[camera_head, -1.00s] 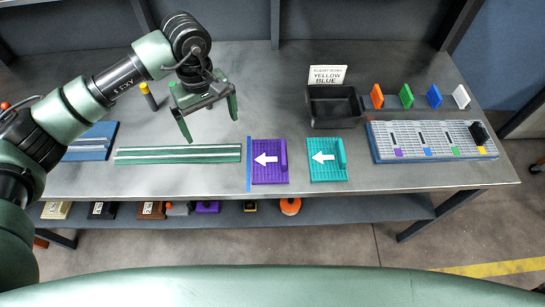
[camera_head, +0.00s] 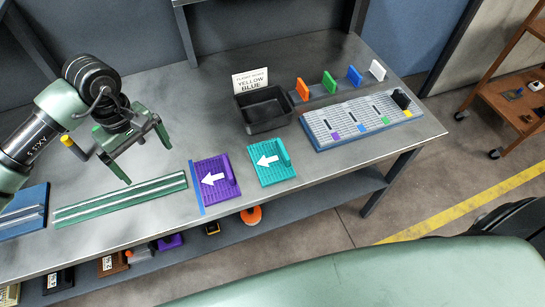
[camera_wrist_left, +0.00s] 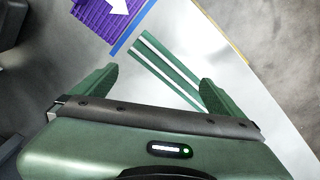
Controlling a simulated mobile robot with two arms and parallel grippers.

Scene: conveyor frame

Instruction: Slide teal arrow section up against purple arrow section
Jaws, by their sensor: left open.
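A blue strip (camera_head: 196,188) runs along the purple section's left edge. My left gripper (camera_head: 146,158) is open and empty, above the table behind the green rail and left of the purple section. The left wrist view shows its two spread fingers (camera_wrist_left: 154,88) and part of the purple section (camera_wrist_left: 100,14). My right gripper is not in view.
A green rail (camera_head: 120,200) lies left of the purple section. A black bin (camera_head: 264,111) with a yellow-blue sign stands behind the teal section. A grey slotted rack (camera_head: 345,128) lies to the right, with several coloured upright tabs behind it. The table's front edge is close to both sections.

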